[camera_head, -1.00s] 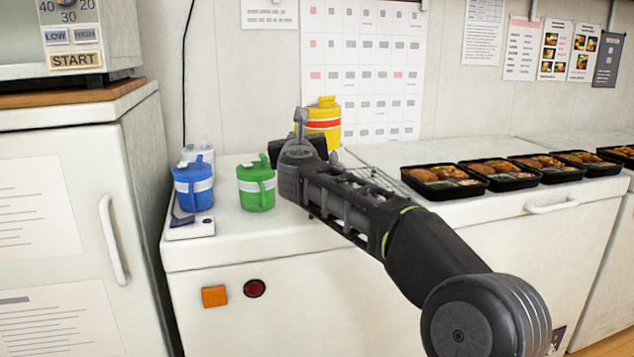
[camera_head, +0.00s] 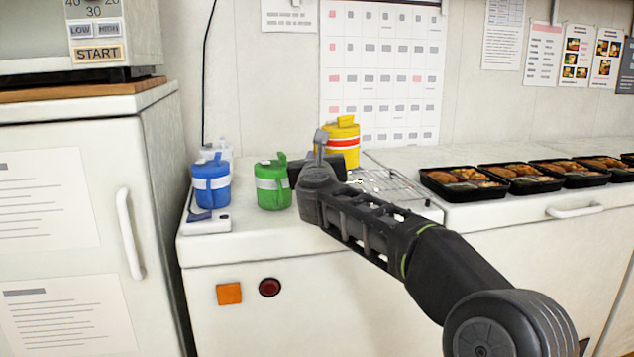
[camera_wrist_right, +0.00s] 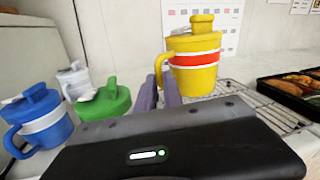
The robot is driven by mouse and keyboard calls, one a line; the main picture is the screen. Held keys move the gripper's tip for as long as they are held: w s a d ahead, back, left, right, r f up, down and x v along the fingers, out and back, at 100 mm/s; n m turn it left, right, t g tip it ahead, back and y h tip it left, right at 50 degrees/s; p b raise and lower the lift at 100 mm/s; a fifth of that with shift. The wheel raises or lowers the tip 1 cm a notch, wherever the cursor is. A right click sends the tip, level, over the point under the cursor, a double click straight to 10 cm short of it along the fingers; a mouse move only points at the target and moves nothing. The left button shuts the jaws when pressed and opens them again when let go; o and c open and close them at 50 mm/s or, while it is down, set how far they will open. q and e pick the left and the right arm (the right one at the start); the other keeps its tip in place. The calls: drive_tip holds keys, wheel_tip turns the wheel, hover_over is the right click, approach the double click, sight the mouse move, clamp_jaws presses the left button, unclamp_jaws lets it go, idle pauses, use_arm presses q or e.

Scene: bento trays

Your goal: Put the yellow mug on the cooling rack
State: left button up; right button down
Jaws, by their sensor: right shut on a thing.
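The yellow mug (camera_head: 345,133), with a red and white band and a lid, is at the left part of the cooling rack (camera_head: 391,186). My right gripper (camera_wrist_right: 166,90) is shut on its handle, at the left of the mug in the right wrist view. The mug (camera_wrist_right: 197,77) looks upright and over the wire rack (camera_wrist_right: 268,107). I cannot tell whether its base touches the wires. In the head view my gripper and arm hide the mug's lower part and some of the rack. My left gripper is not in view.
A green mug (camera_head: 272,190), a blue mug (camera_head: 211,190) and a whitish mug (camera_head: 226,152) stand left of my right gripper. A small white device (camera_head: 206,226) lies in front of the blue mug. Filled bento trays (camera_head: 463,188) line the right. The wall is close behind.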

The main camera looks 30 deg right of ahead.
drive_tip(key=shift+f+b, duration=1.35)
drive_tip(key=shift+f, duration=1)
drive_tip(key=shift+f, duration=0.1)
drive_tip(key=c, duration=1.5)
unclamp_jaws()
drive_tip(key=shift+f, duration=0.1)
drive_tip(key=shift+o, duration=0.2)
drive_tip(key=shift+r, duration=0.2)
drive_tip(key=shift+s+a+f, duration=0.1)
drive_tip(key=shift+s+a, duration=0.1)
drive_tip(key=shift+s, duration=0.1)
drive_tip(key=v, duration=1.1)
